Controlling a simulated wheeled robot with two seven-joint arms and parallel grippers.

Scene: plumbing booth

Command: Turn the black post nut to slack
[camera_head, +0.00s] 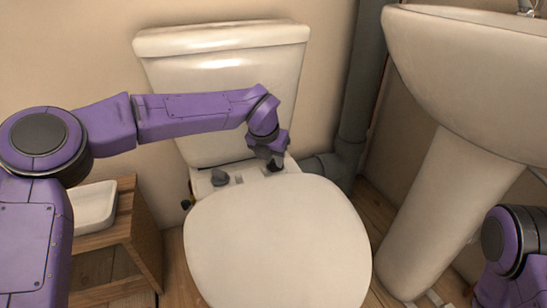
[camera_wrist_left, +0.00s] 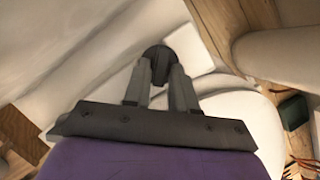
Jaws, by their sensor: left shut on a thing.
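The black post nut (camera_wrist_left: 157,52) is a dark round knob at the back of the toilet seat. In the left wrist view it sits at and between my fingertips. My left gripper (camera_wrist_left: 160,68) is shut on it, with one finger on each side. In the head view my left gripper (camera_head: 272,160) reaches down to the right-hand seat hinge and mostly hides the nut. A second dark grey knob (camera_head: 219,178) stands at the left-hand hinge, clear of the gripper. The white seat lid (camera_head: 278,245) is down. My right gripper is out of view; only part of that arm shows.
The cistern (camera_head: 225,75) rises close behind the gripper. A grey waste pipe (camera_head: 358,100) and a white basin on a pedestal (camera_head: 435,205) stand to the right. A wooden stand (camera_head: 130,240) with a white tray (camera_head: 95,208) is at the left.

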